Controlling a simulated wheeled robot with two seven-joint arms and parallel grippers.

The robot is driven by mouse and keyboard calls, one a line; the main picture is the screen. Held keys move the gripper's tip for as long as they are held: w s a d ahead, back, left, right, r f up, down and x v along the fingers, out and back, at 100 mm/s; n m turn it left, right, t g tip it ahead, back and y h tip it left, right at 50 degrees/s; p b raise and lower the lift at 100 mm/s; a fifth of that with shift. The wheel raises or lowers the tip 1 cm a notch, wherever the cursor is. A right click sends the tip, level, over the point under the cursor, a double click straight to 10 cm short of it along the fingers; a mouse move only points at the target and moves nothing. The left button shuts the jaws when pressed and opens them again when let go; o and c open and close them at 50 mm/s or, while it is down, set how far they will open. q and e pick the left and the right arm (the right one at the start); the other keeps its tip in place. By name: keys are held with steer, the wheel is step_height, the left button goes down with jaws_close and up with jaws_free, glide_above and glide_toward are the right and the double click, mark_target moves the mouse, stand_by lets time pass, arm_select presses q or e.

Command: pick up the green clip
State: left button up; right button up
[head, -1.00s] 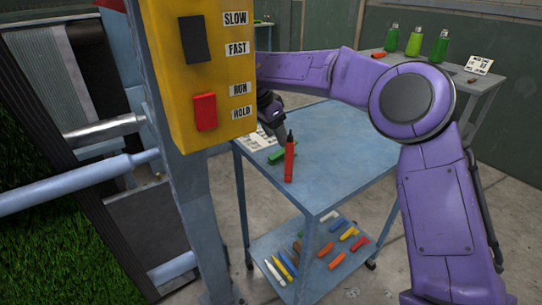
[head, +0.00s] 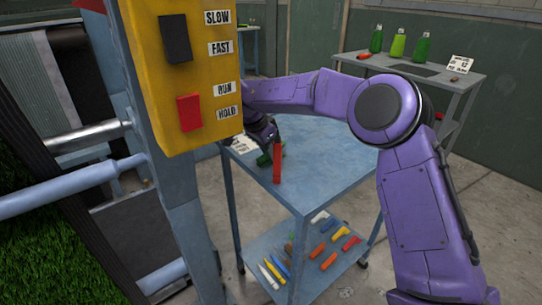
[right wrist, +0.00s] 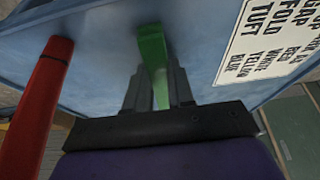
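The green clip (head: 264,160) is at the far left part of the blue cart top (head: 335,150), just behind a red marker-like stick (head: 277,165) that stands upright. My right gripper (head: 264,140) reaches down over the clip and partly hides it. In the right wrist view the green clip (right wrist: 153,55) runs between the two fingers (right wrist: 160,92), which lie close along both its sides and look shut on it. I cannot tell whether the clip still touches the cart top. The red stick (right wrist: 38,100) is left of the fingers, apart from them. My left gripper is not in view.
A yellow switch box (head: 180,75) on a post stands close at the left. A printed card (right wrist: 270,40) lies beside the clip. Several coloured sticks (head: 320,252) lie on the cart's lower shelf. Green bottles (head: 398,45) stand on a back table. The cart top's right part is clear.

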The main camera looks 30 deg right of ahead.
step_height(320, 180, up, 10)
steer(key=p, duration=0.1)
steer(key=shift+p, duration=0.4)
steer(key=shift+f, duration=0.1)
